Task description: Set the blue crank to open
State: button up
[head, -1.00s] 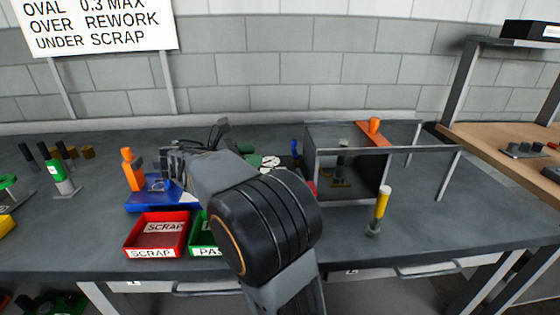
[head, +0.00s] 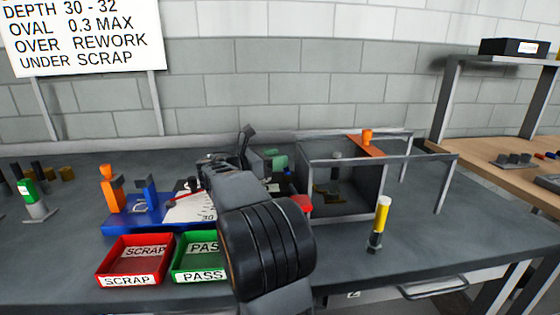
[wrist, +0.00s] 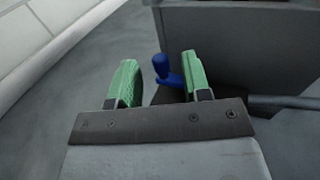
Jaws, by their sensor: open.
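The blue crank (wrist: 163,68) shows in the wrist view as an upright knob with a short arm at its foot, low beside a grey box. I cannot make it out clearly in the head view, where my arm covers much of that area. My gripper (wrist: 158,57) is open, with green pads on both fingers. In the wrist view the crank appears between the two fingers, closer to the right one. Nothing is gripped, and I cannot tell how far beyond the fingertips the crank is.
The grey box (wrist: 240,45) stands close right of the crank. A frame with an orange lever (head: 366,144) and a yellow-handled tool (head: 381,218) are to the right. Red scrap (head: 106,267) and green pass (head: 180,262) trays and a blue fixture (head: 118,224) are to the left.

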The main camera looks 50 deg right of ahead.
jog(key=shift+s+d, duration=0.25)
jog(key=shift+d, duration=0.45)
jog(key=shift+c, duration=0.4)
grip_shut()
